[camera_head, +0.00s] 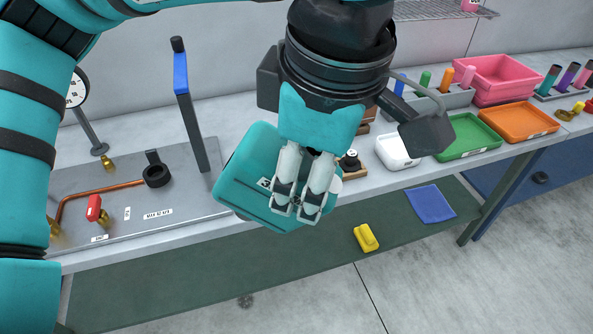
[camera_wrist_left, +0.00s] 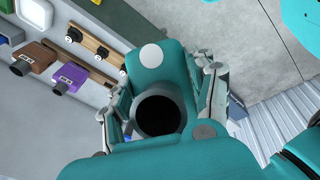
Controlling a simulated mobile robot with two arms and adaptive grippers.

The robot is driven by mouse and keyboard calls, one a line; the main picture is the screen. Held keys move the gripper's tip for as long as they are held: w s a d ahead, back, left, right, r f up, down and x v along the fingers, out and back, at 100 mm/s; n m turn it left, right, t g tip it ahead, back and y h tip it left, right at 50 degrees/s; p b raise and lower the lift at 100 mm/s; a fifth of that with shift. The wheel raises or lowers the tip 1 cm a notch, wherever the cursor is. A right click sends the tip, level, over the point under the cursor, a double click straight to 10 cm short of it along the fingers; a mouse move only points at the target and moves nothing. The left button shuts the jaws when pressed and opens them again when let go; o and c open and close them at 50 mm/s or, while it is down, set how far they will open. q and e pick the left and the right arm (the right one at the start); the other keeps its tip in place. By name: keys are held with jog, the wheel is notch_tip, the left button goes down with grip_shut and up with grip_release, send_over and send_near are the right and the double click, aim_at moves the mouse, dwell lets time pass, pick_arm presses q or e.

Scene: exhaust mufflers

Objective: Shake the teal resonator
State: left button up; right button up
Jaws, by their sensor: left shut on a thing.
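The teal resonator (camera_head: 246,172) is a rounded box held tilted in front of the bench edge, in the middle of the head view. My left gripper (camera_head: 297,207) reaches down over it, shut on it, and hides part of its right side. In the left wrist view, the resonator (camera_wrist_left: 157,72) lies between the two fingers of my left gripper (camera_wrist_left: 163,100). A round dark opening faces that camera, and a pale disc shows on the body. My right gripper is not in view.
A metal panel (camera_head: 190,207) with a copper pipe and a black post is at left. A white tray (camera_head: 395,152), green tray (camera_head: 468,138), orange tray (camera_head: 518,122) and pink bin (camera_head: 497,78) stand at right. A yellow object (camera_head: 366,238) and blue cloth (camera_head: 430,204) are lower down.

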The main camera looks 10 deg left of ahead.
pick_arm(q)
jog(key=s+d+r+n+t+y, duration=0.1)
jog(key=s+r+n+t, duration=0.2)
jog(key=s+n, duration=0.3)
jog(key=shift+d+r+n, duration=0.35)
jog(key=shift+r+n, duration=0.15)
jog(key=shift+r, duration=0.3)
